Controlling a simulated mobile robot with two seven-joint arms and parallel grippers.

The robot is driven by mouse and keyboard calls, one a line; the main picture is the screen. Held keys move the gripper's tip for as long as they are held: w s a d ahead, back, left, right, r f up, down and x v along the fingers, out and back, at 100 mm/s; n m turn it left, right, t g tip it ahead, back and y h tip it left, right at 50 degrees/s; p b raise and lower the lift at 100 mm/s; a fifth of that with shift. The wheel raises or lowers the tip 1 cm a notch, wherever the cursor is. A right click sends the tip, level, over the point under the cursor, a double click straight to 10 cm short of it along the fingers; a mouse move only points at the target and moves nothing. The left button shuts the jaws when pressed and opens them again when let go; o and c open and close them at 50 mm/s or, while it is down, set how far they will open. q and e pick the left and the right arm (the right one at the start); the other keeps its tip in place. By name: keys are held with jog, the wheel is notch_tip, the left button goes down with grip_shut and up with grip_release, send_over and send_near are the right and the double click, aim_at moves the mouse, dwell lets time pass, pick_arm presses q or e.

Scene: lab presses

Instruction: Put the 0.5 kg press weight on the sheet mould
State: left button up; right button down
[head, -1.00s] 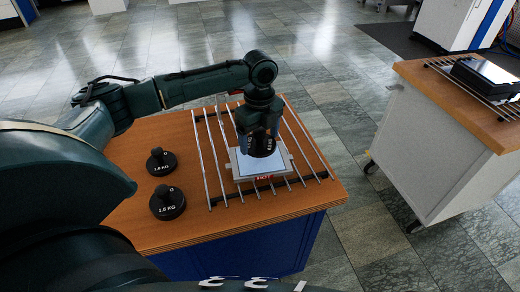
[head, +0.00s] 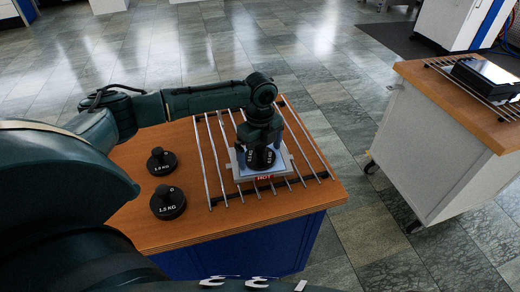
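The sheet mould (head: 242,170) is a pale plate with a red HOT label on its front edge, lying on a rack of metal bars on the wooden-topped bench. My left gripper (head: 261,145) points down over the mould. It is shut on a small dark round weight (head: 262,160), taken as the 0.5 kg press weight; its marking is too small to read. The weight is at the mould's top face, near its middle; whether it bears on the mould I cannot tell. The gripper hides the weight's upper part. My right gripper is not in view.
Two other black knobbed weights, a smaller one (head: 161,161) and a larger one (head: 167,202), stand on the bench (head: 138,233) left of the rack (head: 224,190). A second bench (head: 445,90) at the right carries another rack with a dark flat object (head: 486,75).

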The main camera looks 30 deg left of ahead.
aim_at(260, 146)
pick_arm(q)
notch_tip(260, 146, up, 12)
dwell(0.6)
jog(key=shift+r, duration=0.1)
jog(key=shift+s, duration=0.1)
dwell(0.3)
